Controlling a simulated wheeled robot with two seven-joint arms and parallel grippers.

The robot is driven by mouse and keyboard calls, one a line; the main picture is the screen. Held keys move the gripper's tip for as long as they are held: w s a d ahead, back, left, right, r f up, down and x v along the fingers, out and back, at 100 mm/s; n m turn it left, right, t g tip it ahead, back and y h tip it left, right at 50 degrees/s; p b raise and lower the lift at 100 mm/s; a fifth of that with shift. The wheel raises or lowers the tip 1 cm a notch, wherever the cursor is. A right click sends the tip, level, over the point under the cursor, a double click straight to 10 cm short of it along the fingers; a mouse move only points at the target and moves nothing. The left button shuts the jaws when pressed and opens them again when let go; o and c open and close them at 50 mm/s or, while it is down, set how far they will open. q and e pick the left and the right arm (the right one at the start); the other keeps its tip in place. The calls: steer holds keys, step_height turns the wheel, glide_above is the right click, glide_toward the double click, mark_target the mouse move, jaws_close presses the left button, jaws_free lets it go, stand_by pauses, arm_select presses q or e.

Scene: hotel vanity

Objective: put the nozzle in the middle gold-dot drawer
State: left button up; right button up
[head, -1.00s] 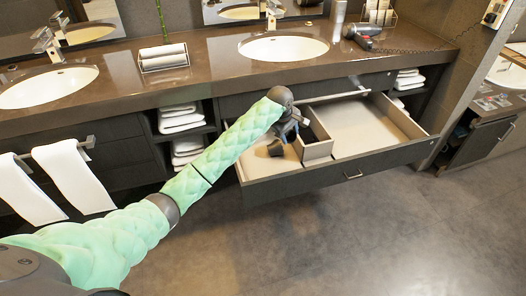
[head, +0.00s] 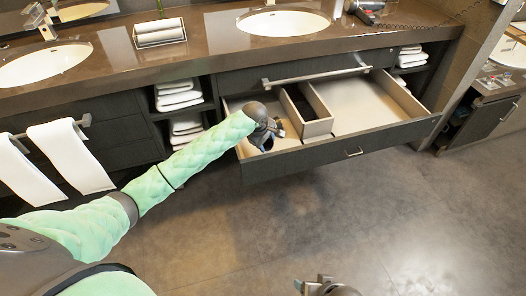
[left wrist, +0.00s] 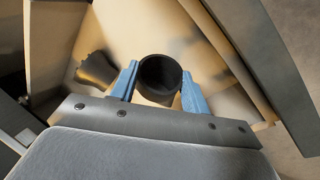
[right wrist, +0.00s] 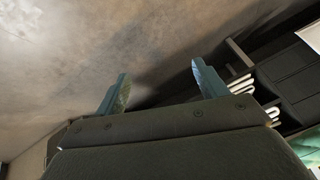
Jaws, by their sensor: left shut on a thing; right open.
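The nozzle (left wrist: 160,78), a dark round hollow piece, sits between the blue fingers of my left gripper (left wrist: 158,92), which is shut on it. In the head view my left gripper (head: 268,136) is over the left compartment of the open drawer (head: 350,158). The nozzle shows there as a small dark shape (head: 266,145); whether it touches the drawer floor I cannot tell. No gold dot can be made out. My right gripper (right wrist: 160,85) is open and empty, facing the floor; part of it shows at the bottom of the head view (head: 325,287).
A narrow divider box (head: 318,128) stands in the drawer, right of my left gripper; the wide right compartment (head: 375,105) is empty. A towel bar (head: 315,75) runs behind. The countertop (head: 225,55) with sinks lies above, and a hair dryer (head: 369,12) rests on it.

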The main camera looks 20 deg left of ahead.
arm_select(q)
steer(key=shift+s+a+f, duration=0.45)
steer(key=shift+s+f, duration=0.1)
steer(key=shift+s, duration=0.2)
steer(key=shift+f, duration=1.95)
arm_select(e)
steer(key=shift+s+d+r, duration=0.1)
steer(key=shift+s+r, duration=0.05)
steer(key=shift+r, duration=0.45)
steer(key=shift+s+r, duration=0.15)
steer(key=shift+r, duration=0.4)
arm_select(q)
steer(key=shift+p, duration=0.3)
steer(key=o, duration=0.9)
steer(key=shift+f, duration=0.1)
arm_select(e)
steer(key=shift+w+d+r, duration=0.1)
steer(key=shift+r, duration=0.05)
arm_select(q)
steer(key=shift+o, duration=0.2)
steer(key=shift+r, duration=0.35)
steer(key=v, duration=1.1)
steer(key=shift+r, duration=0.25)
arm_select(e)
steer(key=shift+f, duration=0.7)
